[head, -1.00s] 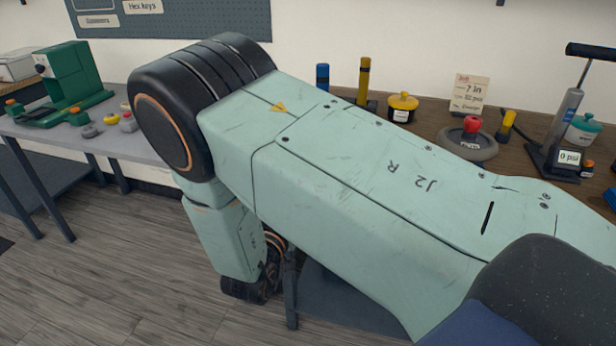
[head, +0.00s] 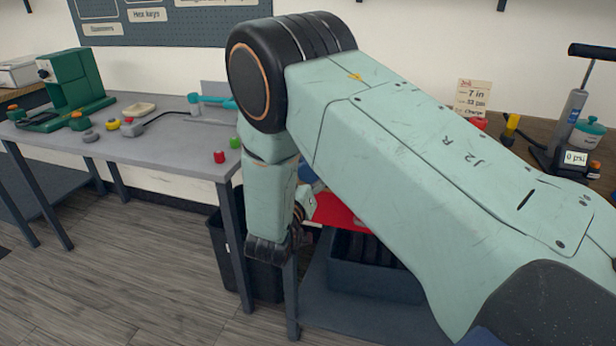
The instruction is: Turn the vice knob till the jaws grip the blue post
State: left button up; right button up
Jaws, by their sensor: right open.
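I cannot make out the vice, its knob or the blue post for certain; my right arm covers much of the right bench. The blue upright cylinder seen earlier at the back of that bench is hidden now. A rounded blue thing (head: 308,173) shows partly behind my arm, too covered to name. My right gripper (head: 303,208) hangs low beside my forearm, near the front of the right bench, mostly hidden by my own links. It is open, and I see nothing held in it. My left gripper is out of view.
The grey bench (head: 150,148) at left carries a green machine (head: 72,80), a turquoise-handled fixture (head: 212,101), a red knob (head: 219,157) and a green knob (head: 235,142). A red surface (head: 335,211) lies behind my arm. A pump (head: 568,120) stands at right. A black bin (head: 262,275) is below.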

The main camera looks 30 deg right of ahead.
jog(key=shift+w+d+f, duration=0.1)
jog(key=shift+w+f, duration=0.05)
jog(key=shift+a, duration=0.2)
jog(key=c, duration=0.5)
jog(key=shift+d, duration=0.1)
jog(key=shift+c, duration=1.3)
jog(key=c, duration=0.4)
jog(key=shift+m, duration=0.4)
